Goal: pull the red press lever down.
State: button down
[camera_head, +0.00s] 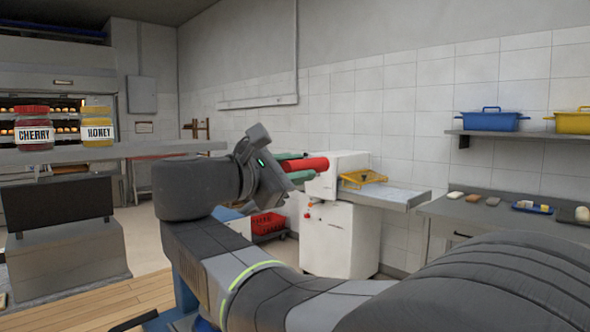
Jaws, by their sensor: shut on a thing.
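The red press lever (316,164) shows as a thick red bar, roughly level, in front of a white machine (340,240). My gripper (303,167) has its two green fingers closed on the red bar, one above and one below. The bar's rounded right end sticks out past the fingers. My gripper hides its left part, and I cannot see where the lever joins the machine.
A red crate (268,223) is low behind my arm. A counter (480,217) with small items stands at right, below a blue pot (491,120). Jars stand on a left shelf.

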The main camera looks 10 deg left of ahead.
jog(key=s+d+f+m+b, duration=0.1)
jog(key=f+m+b, duration=0.2)
jog(key=f+b, duration=0.6)
jog(key=s+d+f+m+b, duration=0.1)
jog(key=f+m+b, duration=0.3)
jog(key=f+b, duration=0.5)
jog(key=shift+s+d+f+b, duration=0.3)
jog(key=shift+d+f, duration=0.35)
jog(key=shift+f, duration=1.25)
jog(key=shift+w+f, duration=0.1)
jog(key=shift+f, duration=0.05)
jog(key=c, duration=1.1)
grip_release()
jog(key=shift+a, duration=0.1)
jog(key=shift+r, duration=0.2)
